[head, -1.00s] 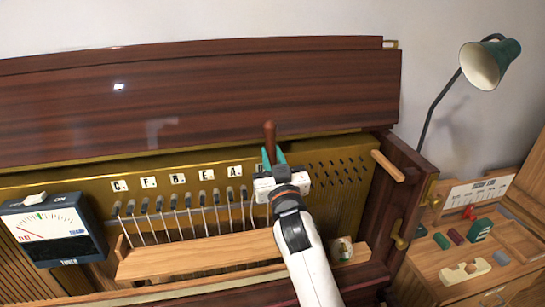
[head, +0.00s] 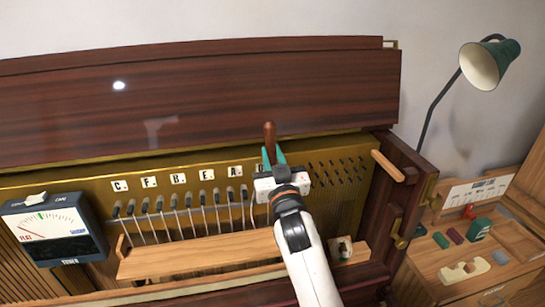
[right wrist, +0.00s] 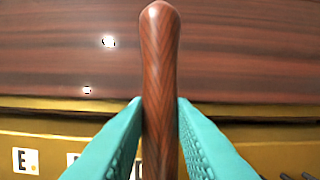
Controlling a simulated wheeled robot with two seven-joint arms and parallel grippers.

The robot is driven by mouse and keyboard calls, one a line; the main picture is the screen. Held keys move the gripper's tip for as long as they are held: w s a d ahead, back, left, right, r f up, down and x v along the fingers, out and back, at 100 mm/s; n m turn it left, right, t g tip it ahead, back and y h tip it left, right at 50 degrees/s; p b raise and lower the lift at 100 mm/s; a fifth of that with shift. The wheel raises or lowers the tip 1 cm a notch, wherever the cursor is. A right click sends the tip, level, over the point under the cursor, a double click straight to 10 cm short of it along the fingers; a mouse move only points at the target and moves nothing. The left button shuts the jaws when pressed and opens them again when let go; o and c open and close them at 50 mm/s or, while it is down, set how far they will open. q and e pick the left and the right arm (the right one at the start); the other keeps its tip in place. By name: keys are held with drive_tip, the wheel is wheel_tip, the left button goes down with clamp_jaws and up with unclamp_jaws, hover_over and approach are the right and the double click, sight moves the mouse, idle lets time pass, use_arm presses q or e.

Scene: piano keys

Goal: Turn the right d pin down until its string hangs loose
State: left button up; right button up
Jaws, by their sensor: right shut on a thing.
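My right gripper (head: 271,160) has teal fingers shut on a wooden handle (head: 269,134), which points up in front of the piano. In the right wrist view the brown handle (right wrist: 160,60) stands upright between the two teal fingers. The lower end of the handled tool and the pin under it are hidden by my gripper. A row of pins (head: 188,198) with strings runs left of the gripper under letter tags C, F, B, E, A (head: 178,179). A d tag is not readable. My left gripper is not in view.
A tuner meter (head: 52,229) stands at the left. A wooden rail (head: 200,256) crosses below the strings. More dark pins (head: 340,172) sit to the right of my gripper. A wooden bench (head: 450,262) with small items and a green lamp (head: 482,66) stand at the right.

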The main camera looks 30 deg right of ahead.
drive_tip(key=shift+a+r, duration=0.1)
idle(0.3)
drive_tip(key=shift+w+a+n+p, duration=0.1)
drive_tip(key=shift+n+p, duration=0.2)
drive_tip(key=shift+n, duration=0.1)
drive_tip(key=shift+a, duration=0.2)
drive_tip(key=shift+a+n+y, duration=0.15)
drive_tip(key=shift+n+y, duration=0.15)
drive_tip(key=shift+n, duration=0.1)
drive_tip(key=shift+w+a+n+p, duration=0.15)
drive_tip(key=shift+a+n+p, duration=0.15)
drive_tip(key=shift+a+n, duration=0.1)
drive_tip(key=shift+w+a+f+n+y, duration=0.2)
drive_tip(key=shift+a+n+y, duration=0.2)
drive_tip(key=shift+n, duration=0.2)
drive_tip(key=shift+a, duration=0.1)
